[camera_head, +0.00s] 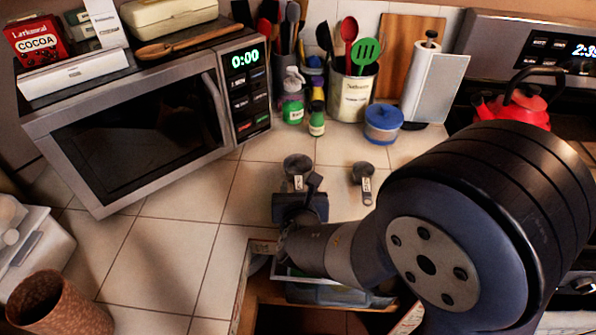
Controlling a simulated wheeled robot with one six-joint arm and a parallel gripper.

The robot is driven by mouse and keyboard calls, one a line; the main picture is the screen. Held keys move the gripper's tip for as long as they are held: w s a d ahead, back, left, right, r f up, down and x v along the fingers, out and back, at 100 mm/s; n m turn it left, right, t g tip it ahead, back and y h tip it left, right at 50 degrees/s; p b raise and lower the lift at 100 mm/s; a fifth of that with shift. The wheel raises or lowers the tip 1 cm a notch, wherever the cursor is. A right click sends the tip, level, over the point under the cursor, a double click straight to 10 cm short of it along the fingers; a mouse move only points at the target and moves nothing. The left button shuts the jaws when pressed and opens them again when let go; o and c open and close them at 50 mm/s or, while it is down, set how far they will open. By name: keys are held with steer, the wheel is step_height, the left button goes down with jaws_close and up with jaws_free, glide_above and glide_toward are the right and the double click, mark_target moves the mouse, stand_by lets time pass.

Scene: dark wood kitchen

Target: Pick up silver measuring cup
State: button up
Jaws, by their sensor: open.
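Two grey measuring cups lie on the tiled counter. The larger measuring cup (297,163) is dark inside, and its label and handle point toward my gripper. The smaller measuring cup (363,173) lies to its right, with its labelled handle pointing toward the front. I cannot tell from colour which one is the silver one. My gripper (303,185) is open at the near side of the larger cup and overlaps its handle in the picture. Whether it touches the handle is hidden. The smaller cup is apart from my gripper.
A microwave (140,120) stands at the left. Behind the cups are a green-labelled bottle (293,108), a utensil crock (352,95) and a blue-lidded jar (383,125). An open drawer (262,300) lies below my arm. The counter left of my gripper is clear.

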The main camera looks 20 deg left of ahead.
jaws_close()
stand_by(0.5)
steer(key=shift+r, duration=0.1)
